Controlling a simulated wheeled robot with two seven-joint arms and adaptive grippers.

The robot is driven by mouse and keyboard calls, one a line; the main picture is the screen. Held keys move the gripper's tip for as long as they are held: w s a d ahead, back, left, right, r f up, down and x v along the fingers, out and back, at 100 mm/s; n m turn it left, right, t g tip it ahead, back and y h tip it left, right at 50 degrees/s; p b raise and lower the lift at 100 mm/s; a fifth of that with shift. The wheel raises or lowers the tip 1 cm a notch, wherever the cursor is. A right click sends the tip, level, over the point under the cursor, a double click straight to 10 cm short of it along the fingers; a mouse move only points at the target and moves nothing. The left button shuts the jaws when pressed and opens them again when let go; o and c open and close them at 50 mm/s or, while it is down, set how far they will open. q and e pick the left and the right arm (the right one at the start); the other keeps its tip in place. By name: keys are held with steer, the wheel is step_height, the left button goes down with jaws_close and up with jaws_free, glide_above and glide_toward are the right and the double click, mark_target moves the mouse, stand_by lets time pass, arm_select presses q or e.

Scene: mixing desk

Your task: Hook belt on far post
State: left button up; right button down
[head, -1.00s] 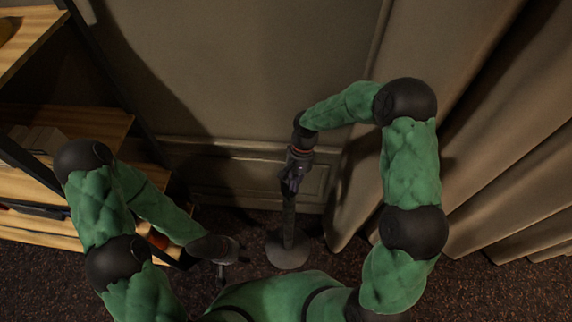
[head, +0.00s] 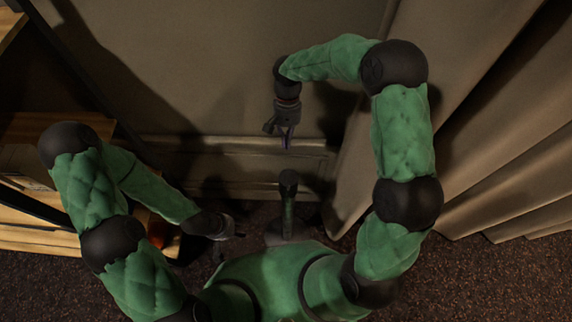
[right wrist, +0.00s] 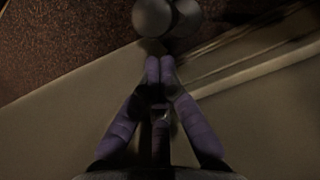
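A dark post (head: 288,205) with a round foot stands upright on the carpet near the wall. No belt can be made out in either view. My right gripper (head: 285,136) is beyond the post's top in the head view, apart from it. In the right wrist view its purple fingers (right wrist: 160,75) come together at the tips, and a small dark shape shows between them near the palm; I cannot tell what it is. The post's round top (right wrist: 152,16) is ahead of the fingertips. My left gripper (head: 232,240) is low, left of the post, its fingers apart and seemingly empty.
A wooden shelf unit (head: 40,240) with a dark frame stands on the left. A panelled wall (head: 220,90) is close behind the post. Long curtains (head: 490,130) hang on the right. Open carpet (head: 480,285) lies at the lower right.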

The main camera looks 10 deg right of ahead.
mark_target(286, 184)
steer(key=x, duration=0.9)
steer(key=shift+s+f, duration=0.15)
steer(key=shift+f, duration=0.2)
steer(key=shift+s+a+p, duration=0.25)
steer(key=shift+s+a, duration=0.05)
steer(key=shift+s, duration=0.65)
steer(key=shift+s+a+p, duration=0.2)
steer(key=shift+s+a, duration=0.1)
steer(key=shift+s, duration=0.65)
